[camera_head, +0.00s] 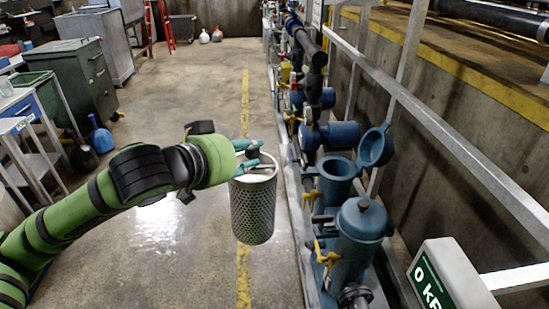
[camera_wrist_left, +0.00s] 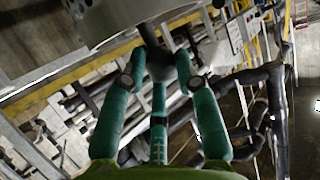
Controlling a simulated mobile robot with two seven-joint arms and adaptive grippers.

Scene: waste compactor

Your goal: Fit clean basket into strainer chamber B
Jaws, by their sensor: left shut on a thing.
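The basket (camera_head: 253,210), a grey perforated metal cylinder, hangs upright from my left gripper (camera_head: 257,158) over the floor, left of the strainers. My left gripper is shut on the basket's handle at its top. In the left wrist view the green fingers (camera_wrist_left: 160,72) close around a dark handle, with the basket's metal body (camera_wrist_left: 105,18) at the top edge. One blue strainer chamber (camera_head: 334,180) is open, its round lid (camera_head: 376,147) swung up to the right. A nearer chamber (camera_head: 361,240) has its lid shut. No letter is legible on either. My right gripper is out of view.
Yellow valve handles (camera_head: 318,250) and pipes (camera_head: 312,100) line the skid beside the chambers. A metal rail (camera_head: 440,130) runs along the right, with a display box (camera_head: 445,275) at front right. Cabinets (camera_head: 78,80) stand at left; the middle floor is clear.

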